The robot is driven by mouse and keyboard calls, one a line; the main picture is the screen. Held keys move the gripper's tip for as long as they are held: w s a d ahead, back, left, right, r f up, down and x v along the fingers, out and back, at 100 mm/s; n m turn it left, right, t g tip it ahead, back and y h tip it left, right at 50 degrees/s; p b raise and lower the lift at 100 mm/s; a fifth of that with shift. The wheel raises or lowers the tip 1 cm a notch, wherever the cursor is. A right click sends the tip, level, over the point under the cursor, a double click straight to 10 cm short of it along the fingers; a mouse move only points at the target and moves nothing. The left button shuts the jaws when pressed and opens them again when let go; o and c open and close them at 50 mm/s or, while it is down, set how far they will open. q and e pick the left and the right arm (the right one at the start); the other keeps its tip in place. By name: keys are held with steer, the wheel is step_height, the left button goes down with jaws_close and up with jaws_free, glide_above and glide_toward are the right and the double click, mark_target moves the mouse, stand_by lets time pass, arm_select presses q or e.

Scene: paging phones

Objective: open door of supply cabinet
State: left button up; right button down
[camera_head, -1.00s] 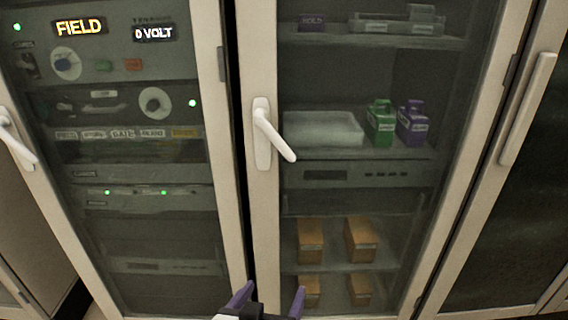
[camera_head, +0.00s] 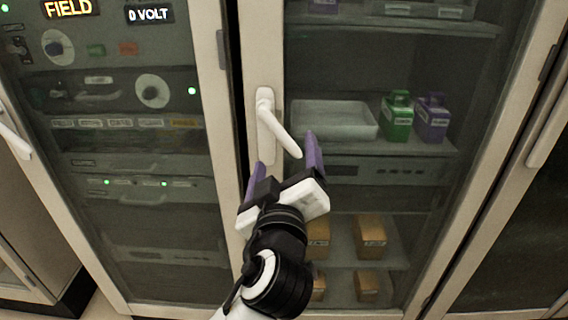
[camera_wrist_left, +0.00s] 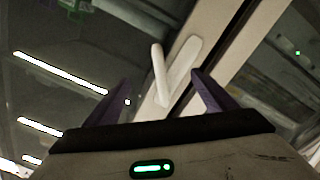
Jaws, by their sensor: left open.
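The supply cabinet (camera_head: 385,178) has a pale frame and a glass door, which looks shut. Its white lever handle (camera_head: 277,128) is on the door's left frame and slants down to the right. My left gripper (camera_head: 285,155) is open and empty, with purple fingers just below and in front of the handle. In the left wrist view the handle (camera_wrist_left: 160,75) shows beyond and between the open fingers (camera_wrist_left: 155,95), apparently apart from them. My right gripper is not in view.
Behind the glass are a clear tray (camera_head: 335,118), a green container (camera_head: 397,118), a purple container (camera_head: 432,120) and orange-brown boxes (camera_head: 370,237). An equipment cabinet (camera_head: 120,210) stands left. Another cabinet with a bar handle (camera_head: 548,130) stands right.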

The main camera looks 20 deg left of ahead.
mark_target(287, 143)
arm_select(q)
steer(key=x, duration=0.5)
steer(key=shift+f, duration=0.1)
steer(key=shift+b+x, duration=0.35)
steer(key=shift+x, duration=0.6)
jaws_close()
stand_by(1.1)
steer(key=shift+s+d+f, duration=0.15)
steer(key=shift+s+d, duration=0.1)
steer(key=shift+s, duration=0.15)
steer(key=shift+n+g+y, duration=0.3)
steer(key=shift+n+y, duration=0.2)
steer(key=shift+y, duration=0.2)
steer(key=shift+b+v, duration=1.05)
steer(key=shift+v, duration=1)
steer(key=shift+s+d, duration=0.2)
steer(key=shift+s, duration=0.1)
